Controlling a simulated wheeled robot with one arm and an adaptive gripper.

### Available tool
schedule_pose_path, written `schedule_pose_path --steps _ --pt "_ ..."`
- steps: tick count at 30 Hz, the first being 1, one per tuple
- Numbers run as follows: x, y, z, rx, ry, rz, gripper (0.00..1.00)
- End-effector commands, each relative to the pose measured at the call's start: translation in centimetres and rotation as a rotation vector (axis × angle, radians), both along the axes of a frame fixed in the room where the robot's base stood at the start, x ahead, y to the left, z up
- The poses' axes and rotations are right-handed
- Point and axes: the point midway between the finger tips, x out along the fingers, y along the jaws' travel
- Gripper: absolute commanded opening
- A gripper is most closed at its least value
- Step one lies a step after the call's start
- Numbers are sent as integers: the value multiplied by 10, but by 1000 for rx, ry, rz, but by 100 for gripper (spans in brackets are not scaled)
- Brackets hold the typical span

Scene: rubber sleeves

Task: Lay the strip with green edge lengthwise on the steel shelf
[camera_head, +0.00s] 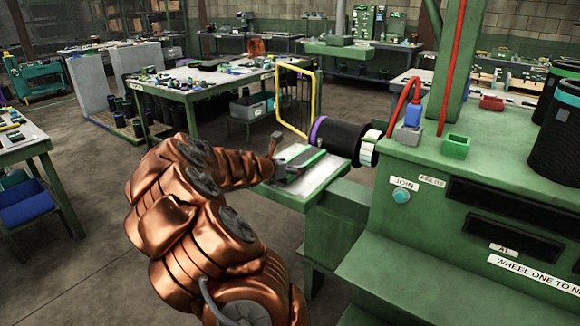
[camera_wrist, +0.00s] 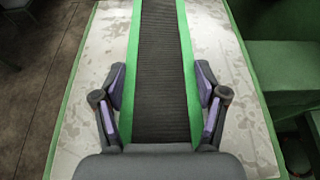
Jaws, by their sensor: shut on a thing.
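The strip with green edges (camera_wrist: 160,60) is dark and ribbed, with a bright green band along each side. In the wrist view it runs from the top edge down to my gripper's palm, roughly along the length of the pale, stained steel shelf (camera_wrist: 85,60). My gripper (camera_wrist: 160,85) has one finger at each side of the strip and is shut on it. In the head view the strip (camera_head: 308,160) shows small over the shelf (camera_head: 322,173), with my gripper (camera_head: 288,166) at its near left end. I cannot tell whether the strip touches the shelf.
A dark drum with a purple rim (camera_head: 340,138) juts out beside the shelf from the green machine (camera_head: 425,215). A yellow frame (camera_head: 313,95) stands behind the shelf. A green block (camera_head: 456,146) and a blue bottle (camera_head: 413,115) are on the machine top. Open floor lies left.

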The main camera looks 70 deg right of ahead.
Motion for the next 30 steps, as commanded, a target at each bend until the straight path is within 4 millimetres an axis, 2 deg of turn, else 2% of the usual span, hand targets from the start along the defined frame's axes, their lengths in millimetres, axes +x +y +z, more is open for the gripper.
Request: schedule_pose_path --steps 4,5,12,24,30 --pt "0 0 0 0 0 0 36" --pt "0 0 0 0 0 0 73" --pt "0 0 0 0 0 0 98" --pt "0 1 1 0 0 0 100" --pt "4 15 7 0 0 1 100"
